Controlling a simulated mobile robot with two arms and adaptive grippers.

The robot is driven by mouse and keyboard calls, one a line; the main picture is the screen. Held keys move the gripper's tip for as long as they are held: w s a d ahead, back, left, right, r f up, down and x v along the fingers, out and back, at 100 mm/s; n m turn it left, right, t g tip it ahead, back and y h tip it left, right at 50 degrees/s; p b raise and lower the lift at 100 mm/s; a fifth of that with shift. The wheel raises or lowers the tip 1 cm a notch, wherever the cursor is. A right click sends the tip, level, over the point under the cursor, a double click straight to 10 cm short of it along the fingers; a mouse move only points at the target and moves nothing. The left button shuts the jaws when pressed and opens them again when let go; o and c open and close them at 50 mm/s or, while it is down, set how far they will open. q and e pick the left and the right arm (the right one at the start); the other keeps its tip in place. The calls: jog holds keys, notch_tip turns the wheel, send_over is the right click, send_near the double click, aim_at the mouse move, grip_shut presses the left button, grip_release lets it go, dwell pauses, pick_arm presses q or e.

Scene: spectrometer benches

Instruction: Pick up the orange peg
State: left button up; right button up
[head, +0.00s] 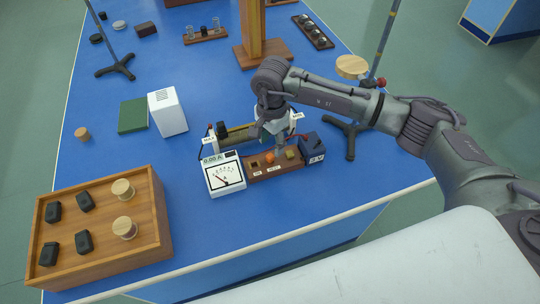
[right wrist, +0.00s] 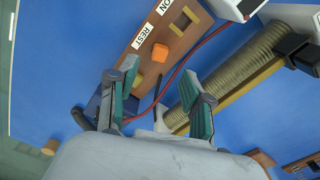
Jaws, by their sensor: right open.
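The orange peg (head: 269,157) stands in a narrow brown wooden board (head: 250,175) on the blue bench. In the right wrist view, the orange peg (right wrist: 160,52) shows beside the label REST, with an empty square hole farther along the board (right wrist: 176,34). My right gripper (head: 279,148) is open above the board. In the right wrist view, its two fingers (right wrist: 162,88) are spread and empty, with the peg beyond their tips, roughly between them. An olive block (head: 291,152) sits on the board to the right of the peg. My left gripper is not in view.
A meter (head: 224,180) stands left of the board and a dark blue box (head: 313,148) right of it. A coil (right wrist: 235,75) and a red wire lie close by. A wooden tray (head: 150,235) is at front left. The bench's front middle is clear.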

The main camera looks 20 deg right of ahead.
aim_at(271, 154)
jog(key=f, duration=0.2)
jog(key=f+p, duration=0.1)
jog(key=shift+s+f, duration=0.2)
jog(key=shift+f, duration=0.5)
grip_shut()
jog(key=shift+r, duration=0.1)
